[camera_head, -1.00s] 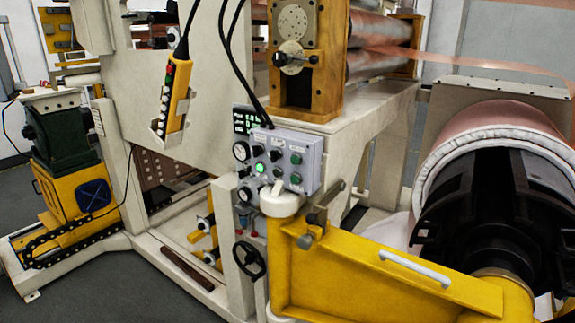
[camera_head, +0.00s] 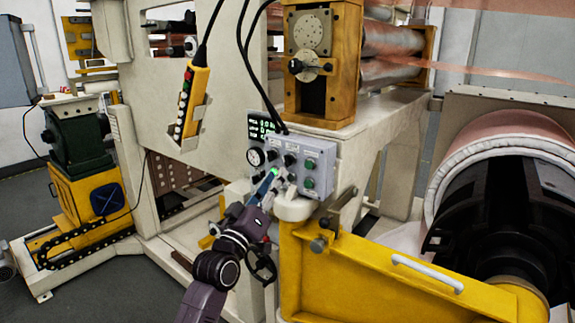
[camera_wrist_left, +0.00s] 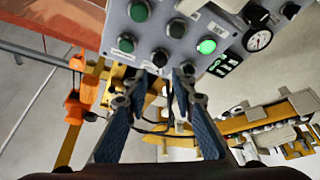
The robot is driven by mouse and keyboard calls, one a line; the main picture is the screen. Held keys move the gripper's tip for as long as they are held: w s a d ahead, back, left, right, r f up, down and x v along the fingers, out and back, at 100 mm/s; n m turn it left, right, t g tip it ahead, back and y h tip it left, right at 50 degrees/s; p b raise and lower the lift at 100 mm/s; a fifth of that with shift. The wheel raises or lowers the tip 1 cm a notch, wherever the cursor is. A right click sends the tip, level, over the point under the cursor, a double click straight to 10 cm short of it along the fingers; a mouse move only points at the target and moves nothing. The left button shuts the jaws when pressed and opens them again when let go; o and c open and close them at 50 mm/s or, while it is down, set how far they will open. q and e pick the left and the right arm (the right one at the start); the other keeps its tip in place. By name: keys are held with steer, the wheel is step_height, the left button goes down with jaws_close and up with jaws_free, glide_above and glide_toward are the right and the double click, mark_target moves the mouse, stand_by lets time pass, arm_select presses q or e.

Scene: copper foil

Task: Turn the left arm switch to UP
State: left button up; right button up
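The grey control panel (camera_head: 318,160) has black switches, green buttons and one lit green button; it fills the top of the left wrist view (camera_wrist_left: 190,12), appearing upside down. Its labels are too small to read, so I cannot tell which switch is the left arm switch. My left gripper (camera_head: 277,177) is in front of the panel's lower left. In the left wrist view its two blue-padded fingers (camera_wrist_left: 162,82) are apart with nothing held. One black switch (camera_wrist_left: 160,57) shows just beyond and between the fingertips; another black switch (camera_wrist_left: 177,28) lies above it. My right gripper is not in view.
A yellow swing arm (camera_head: 370,280) with a white handle stands right of the panel. A gauge (camera_head: 255,157) and digital display (camera_head: 260,126) are left of it. Black cables (camera_head: 250,75) hang above. A yellow pendant (camera_head: 190,100) hangs at the left.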

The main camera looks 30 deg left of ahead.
mark_target(285, 163)
arm_select(q)
steer(key=p+x, duration=0.1)
steer(key=x, duration=0.4)
steer(key=shift+w, duration=0.4)
steer(key=shift+c, duration=0.3)
jaws_close()
